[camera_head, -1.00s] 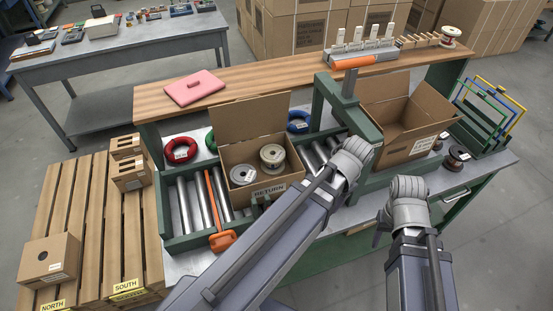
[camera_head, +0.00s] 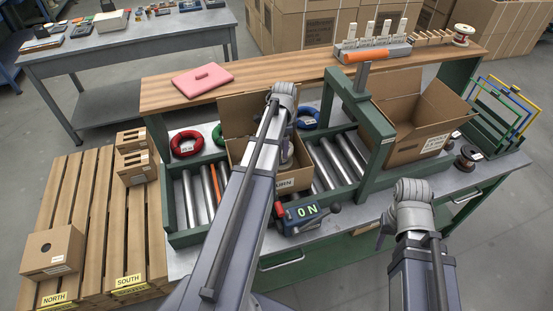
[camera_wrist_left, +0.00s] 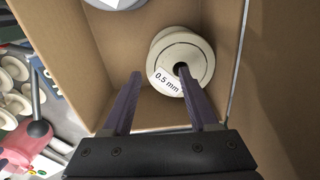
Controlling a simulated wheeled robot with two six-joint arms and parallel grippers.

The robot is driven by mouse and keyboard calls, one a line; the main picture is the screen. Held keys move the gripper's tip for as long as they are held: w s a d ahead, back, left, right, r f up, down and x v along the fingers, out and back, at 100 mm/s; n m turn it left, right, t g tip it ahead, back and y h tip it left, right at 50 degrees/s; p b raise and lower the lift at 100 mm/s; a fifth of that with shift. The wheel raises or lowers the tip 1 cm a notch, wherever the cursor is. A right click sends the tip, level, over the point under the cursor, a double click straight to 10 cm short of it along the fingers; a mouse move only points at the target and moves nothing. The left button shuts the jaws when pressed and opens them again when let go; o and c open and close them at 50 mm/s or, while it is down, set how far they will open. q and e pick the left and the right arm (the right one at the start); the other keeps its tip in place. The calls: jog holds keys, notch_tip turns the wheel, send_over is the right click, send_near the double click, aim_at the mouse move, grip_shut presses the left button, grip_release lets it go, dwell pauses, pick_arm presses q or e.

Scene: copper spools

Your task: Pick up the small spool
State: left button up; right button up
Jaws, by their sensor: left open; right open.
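A pale spool labelled "0.5 mm" (camera_wrist_left: 190,55) stands in the open return box (camera_wrist_left: 60,30) in the left wrist view. A second spool (camera_wrist_left: 115,3) is cut off at the top edge; I cannot tell which is smaller. My left gripper (camera_wrist_left: 160,82) is open, its fingers pointing down into the box. The right finger overlaps the labelled spool's centre hole in the picture; contact cannot be told. In the head view my left arm hides most of the return box (camera_head: 296,181) and its spools. My right gripper (camera_head: 384,232) is open and empty before the bench's front edge.
A green frame (camera_head: 378,125) spans the rollers right of the return box. A second open carton (camera_head: 405,150) stands beyond it. A device reading "ON" (camera_head: 302,214) sits at the bench front. Dark spools (camera_head: 468,155) stand at right. A wooden shelf (camera_head: 240,88) runs behind.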

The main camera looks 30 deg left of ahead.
aim_at(282, 165)
pick_arm(q)
jog(key=shift+f+b, duration=1.3)
jog(key=shift+f, duration=0.1)
notch_tip(282, 165, down, 5)
jog(key=b, duration=0.5)
grip_shut()
